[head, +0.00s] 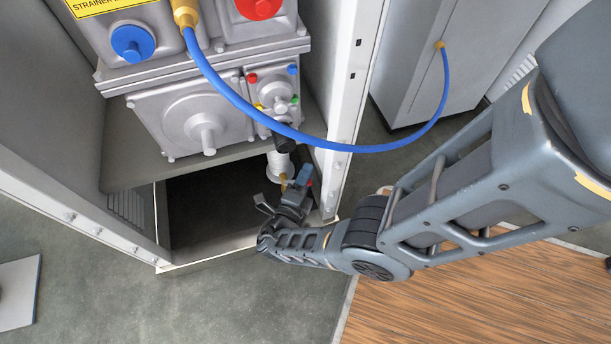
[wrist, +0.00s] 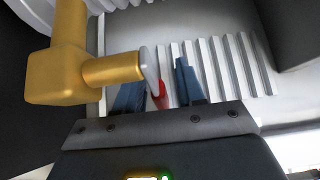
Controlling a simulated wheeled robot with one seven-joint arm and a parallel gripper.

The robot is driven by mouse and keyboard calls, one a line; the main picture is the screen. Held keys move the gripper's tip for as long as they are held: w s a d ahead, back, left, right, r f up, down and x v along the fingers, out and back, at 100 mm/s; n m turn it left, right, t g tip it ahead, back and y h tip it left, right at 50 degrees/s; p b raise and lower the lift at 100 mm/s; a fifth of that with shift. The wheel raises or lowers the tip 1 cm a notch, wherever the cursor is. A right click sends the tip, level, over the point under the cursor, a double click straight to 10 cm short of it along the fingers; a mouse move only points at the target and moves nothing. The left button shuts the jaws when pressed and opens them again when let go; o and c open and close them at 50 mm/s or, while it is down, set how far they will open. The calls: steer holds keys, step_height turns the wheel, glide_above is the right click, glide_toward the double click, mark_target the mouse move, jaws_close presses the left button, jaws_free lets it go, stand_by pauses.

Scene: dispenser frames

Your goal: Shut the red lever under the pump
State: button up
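The pump (head: 205,115) is a grey metal block in the head view, with a white pipe (head: 280,164) below its right side. A yellow valve (wrist: 75,70) fills the left of the wrist view, with a silver disc at its end. The red lever (wrist: 159,95) shows small beside that disc, between my two dark blue fingers; most of it is hidden. My gripper (wrist: 158,78) is open around the visible red part, and I cannot tell whether it touches. In the head view my gripper (head: 282,192) is just below the pipe.
A blue hose (head: 330,147) loops from the pump's top to a grey cabinet (head: 425,60), above my arm. The dispenser's white frame post (head: 350,100) stands close right of the pump. A low sill (head: 215,250) edges the open bay. Floor in front is clear.

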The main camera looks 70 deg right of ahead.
jaws_close()
stand_by(0.4)
